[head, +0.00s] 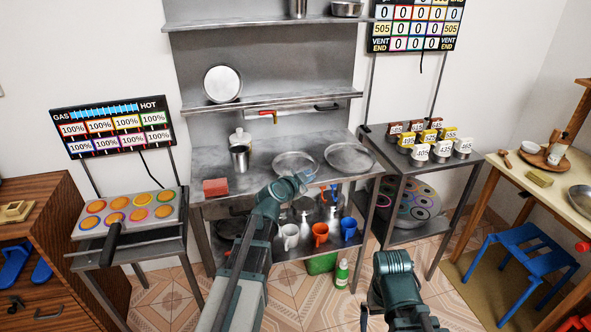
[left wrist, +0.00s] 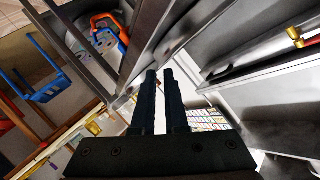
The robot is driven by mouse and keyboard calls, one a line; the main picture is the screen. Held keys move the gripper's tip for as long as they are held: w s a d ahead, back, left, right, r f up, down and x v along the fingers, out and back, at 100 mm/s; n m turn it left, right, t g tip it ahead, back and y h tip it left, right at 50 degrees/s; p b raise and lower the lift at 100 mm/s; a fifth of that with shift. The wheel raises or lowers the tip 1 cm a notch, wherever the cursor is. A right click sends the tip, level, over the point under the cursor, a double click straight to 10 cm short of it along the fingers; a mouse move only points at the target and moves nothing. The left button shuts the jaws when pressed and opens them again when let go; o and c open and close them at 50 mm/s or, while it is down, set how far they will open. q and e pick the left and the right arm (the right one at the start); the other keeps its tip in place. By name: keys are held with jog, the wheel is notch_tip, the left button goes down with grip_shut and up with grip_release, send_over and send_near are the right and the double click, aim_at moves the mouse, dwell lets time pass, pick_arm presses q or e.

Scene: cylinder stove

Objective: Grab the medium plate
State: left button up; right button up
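A round metal plate (head: 291,161) lies on the metal counter. A second, slightly larger-looking plate (head: 349,157) lies to its right. A third round plate (head: 222,84) stands upright against the back wall on the shelf. I cannot tell for certain which is the medium one. My left gripper (head: 308,176) is at the counter's front edge, just in front of the gap between the two lying plates. In the left wrist view its fingers (left wrist: 160,75) are parallel with a narrow empty gap. My right arm is low at the bottom right; its gripper is not clearly seen.
A red block (head: 215,187) and a metal pot (head: 240,158) stand left on the counter. Mugs, including an orange one (head: 320,234), fill the shelf below. A side table with labelled blocks (head: 420,152) stands right. A stove with a pan (head: 115,235) stands left.

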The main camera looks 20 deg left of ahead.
aim_at(315, 172)
pick_arm(q)
jog(key=x, duration=0.4)
jog(key=shift+b, duration=0.4)
jog(key=shift+s, duration=0.1)
grip_shut()
dwell(0.6)
jog(key=shift+r, duration=0.1)
dwell(0.3)
jog(key=shift+r+p, duration=0.85)
jog(key=shift+p, duration=0.05)
notch_tip(315, 172, up, 2)
jog(key=shift+r+p, duration=0.1)
jog(key=shift+p, duration=1)
jog(key=s+a, duration=0.2)
jog(key=s, duration=0.5)
jog(key=s+a+r+p, duration=0.1)
jog(key=s+a, duration=0.2)
jog(key=s, duration=0.5)
jog(key=shift+a, duration=0.35)
jog(key=shift+w, duration=0.1)
